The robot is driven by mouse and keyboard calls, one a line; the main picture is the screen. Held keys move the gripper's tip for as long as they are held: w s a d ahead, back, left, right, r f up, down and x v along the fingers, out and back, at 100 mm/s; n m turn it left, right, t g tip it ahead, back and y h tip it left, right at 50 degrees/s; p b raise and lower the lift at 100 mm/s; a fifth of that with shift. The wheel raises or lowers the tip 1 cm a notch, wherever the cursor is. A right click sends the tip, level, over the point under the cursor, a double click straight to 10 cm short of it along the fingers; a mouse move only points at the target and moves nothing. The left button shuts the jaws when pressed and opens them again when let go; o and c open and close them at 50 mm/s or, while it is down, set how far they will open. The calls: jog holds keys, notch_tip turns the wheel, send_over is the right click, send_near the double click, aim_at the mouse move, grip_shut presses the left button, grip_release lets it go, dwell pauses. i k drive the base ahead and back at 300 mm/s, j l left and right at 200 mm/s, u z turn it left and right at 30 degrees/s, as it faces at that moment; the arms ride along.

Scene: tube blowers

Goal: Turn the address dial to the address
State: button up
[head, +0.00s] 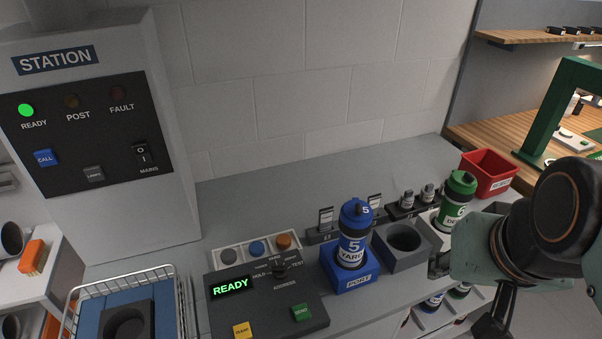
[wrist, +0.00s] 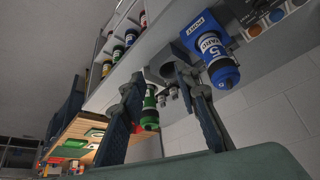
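The address dial (head: 279,270) is a small dark knob on the sloped dark control panel (head: 262,322), above the word ADDRESS. HOLD is at its left and TEST at its right; other marks above it are too small to read surely, and its pointing direction is unclear. The panel's display (head: 231,287) reads READY in green. A blue carrier (head: 353,235) marked 5 YARD stands upright in the blue PORT holder (head: 350,281); it also shows in the wrist view (wrist: 214,55). My gripper (wrist: 160,76) is open and empty, its fingers apart, well right of the dial.
The station cabinet (head: 82,100) has its READY lamp lit. A green carrier (head: 456,200) and red bin (head: 489,173) stand along the counter at right. An empty dark socket (head: 404,240) is beside the PORT holder. A wire basket (head: 130,277) is left of the panel.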

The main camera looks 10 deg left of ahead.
aim_at(280, 272)
jog(key=u, duration=1.4)
jog(key=j+z, duration=0.1)
jog(key=z, duration=0.15)
